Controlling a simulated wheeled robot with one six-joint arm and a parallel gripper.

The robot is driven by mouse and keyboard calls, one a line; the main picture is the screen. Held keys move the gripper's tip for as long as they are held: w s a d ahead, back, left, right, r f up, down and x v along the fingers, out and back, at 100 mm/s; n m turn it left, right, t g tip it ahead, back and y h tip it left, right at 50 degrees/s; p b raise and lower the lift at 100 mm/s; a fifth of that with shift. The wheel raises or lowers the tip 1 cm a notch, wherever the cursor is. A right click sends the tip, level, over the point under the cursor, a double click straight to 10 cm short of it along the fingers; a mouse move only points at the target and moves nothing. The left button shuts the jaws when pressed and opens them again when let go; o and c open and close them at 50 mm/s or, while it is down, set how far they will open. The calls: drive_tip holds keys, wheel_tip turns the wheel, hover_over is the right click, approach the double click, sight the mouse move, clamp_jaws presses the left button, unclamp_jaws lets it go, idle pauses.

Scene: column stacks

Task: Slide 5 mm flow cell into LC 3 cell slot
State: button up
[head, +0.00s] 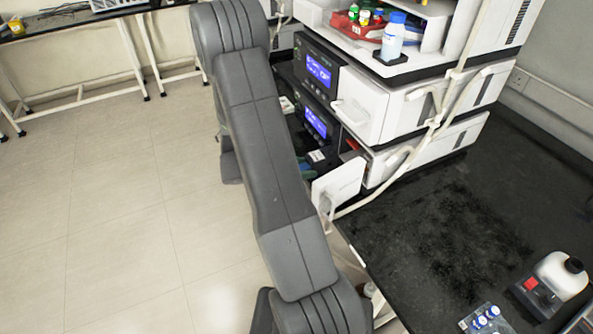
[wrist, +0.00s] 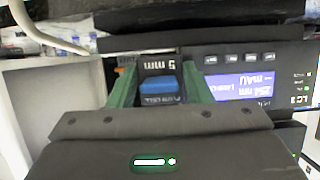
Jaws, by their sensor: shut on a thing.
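In the wrist view, my gripper (wrist: 157,88) has two green fingers, one on each side of the flow cell (wrist: 158,67). The flow cell is a black block with white "5 mm" lettering and a blue part, and the gripper is shut on it. It is in front of the LC 3 unit, whose dark front with a lit display (wrist: 245,88) and "LC 3" label is at right. The cell slot is hidden behind the flow cell and fingers, so I cannot tell whether the cell has entered it.
In the head view, a white door (head: 338,190) stands open on the lower unit of the stack. A white panel (wrist: 50,105) also shows at left in the wrist view. A blue-capped bottle (head: 393,38) stands on top. The black bench (head: 440,235) has a large clear area.

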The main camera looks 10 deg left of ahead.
sight(327, 157)
drive_tip(key=shift+w+d+b, duration=0.25)
drive_tip(key=shift+w+d, duration=0.55)
drive_tip(key=shift+d, duration=0.35)
drive_tip(key=shift+w+d+b, duration=0.25)
drive_tip(key=shift+w+d, duration=0.5)
drive_tip(key=shift+d, duration=0.4)
drive_tip(key=shift+w+d+b, duration=0.25)
drive_tip(key=shift+w+d, duration=0.55)
drive_tip(key=shift+d, duration=0.35)
drive_tip(key=shift+w+d+r, duration=0.35)
drive_tip(key=shift+d+r, duration=0.05)
drive_tip(key=shift+a+f, duration=0.1)
drive_tip(key=o, duration=1.1)
drive_tip(key=shift+o, duration=0.4)
drive_tip(key=shift+a, duration=0.1)
drive_tip(key=shift+o, duration=0.4)
drive_tip(key=shift+s+a+r, duration=0.2)
drive_tip(key=shift+s+a, duration=0.1)
drive_tip(key=shift+s, duration=0.2)
drive_tip(key=s+a+b, duration=0.1)
drive_tip(key=s+a, duration=0.8)
drive_tip(key=a, duration=0.4)
drive_tip(key=shift+a+r, duration=0.3)
drive_tip(key=shift+r, duration=0.15)
